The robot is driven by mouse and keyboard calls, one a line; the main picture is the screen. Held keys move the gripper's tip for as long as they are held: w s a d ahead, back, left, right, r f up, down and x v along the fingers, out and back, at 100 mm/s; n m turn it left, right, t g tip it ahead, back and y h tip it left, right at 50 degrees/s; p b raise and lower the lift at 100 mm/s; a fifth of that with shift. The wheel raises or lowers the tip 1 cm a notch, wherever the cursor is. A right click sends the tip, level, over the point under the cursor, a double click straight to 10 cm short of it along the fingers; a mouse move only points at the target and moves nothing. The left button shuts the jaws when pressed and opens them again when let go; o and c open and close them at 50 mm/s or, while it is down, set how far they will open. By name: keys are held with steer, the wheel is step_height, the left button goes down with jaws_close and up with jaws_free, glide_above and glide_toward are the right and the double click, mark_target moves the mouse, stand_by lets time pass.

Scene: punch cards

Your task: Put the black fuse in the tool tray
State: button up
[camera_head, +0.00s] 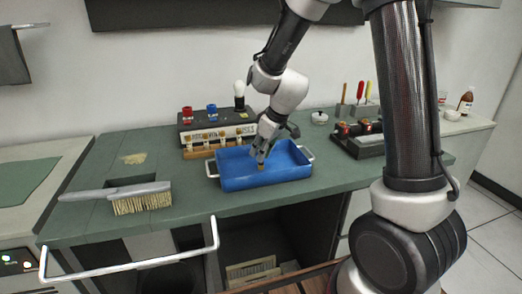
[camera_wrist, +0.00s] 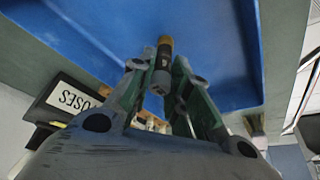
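The blue tray (camera_head: 285,176) stands on the green worktop, with a metal handle at each end. It fills the upper part of the wrist view (camera_wrist: 110,30). My gripper (camera_head: 260,158) points down over the left half of the tray. In the wrist view its fingertips (camera_wrist: 161,66) are closed on the sides of a dark fuse (camera_wrist: 162,62) with a yellowish band and a grey end. In the head view a brassy part of the fuse (camera_head: 261,167) shows below the fingers, within the tray's outline. I cannot tell if it touches the tray floor.
A black panel (camera_head: 222,129) with red and blue knobs and a wooden fuse rack (camera_head: 200,152) stands behind the tray. A brush (camera_head: 140,202) lies left. A black holder (camera_head: 367,146) and screwdrivers (camera_head: 368,90) are right. The worktop between brush and tray is clear.

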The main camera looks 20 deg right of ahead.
steer(key=o, duration=0.3)
steer(key=shift+o, duration=0.2)
steer(key=shift+r, duration=0.1)
steer(key=shift+d+r, duration=0.1)
steer(key=shift+r, duration=0.3)
steer(key=s+d+r+m+h, duration=0.1)
steer(key=s+d+r+m, duration=0.1)
steer(key=s+d+r, duration=0.4)
steer(key=s+d+r+m, duration=0.1)
steer(key=s+d+r, duration=0.2)
steer(key=s+r, duration=0.5)
steer(key=s+d+r+m+h, duration=0.1)
steer(key=s+d+m, duration=0.1)
steer(key=s, duration=0.4)
steer(key=s+d+m, duration=0.2)
steer(key=s+d, duration=0.2)
steer(key=s, duration=0.3)
steer(key=shift+s+r+m+t+h, duration=0.25)
steer(key=shift+r+m+t+h, duration=0.05)
steer(key=shift+r+m+h, duration=0.1)
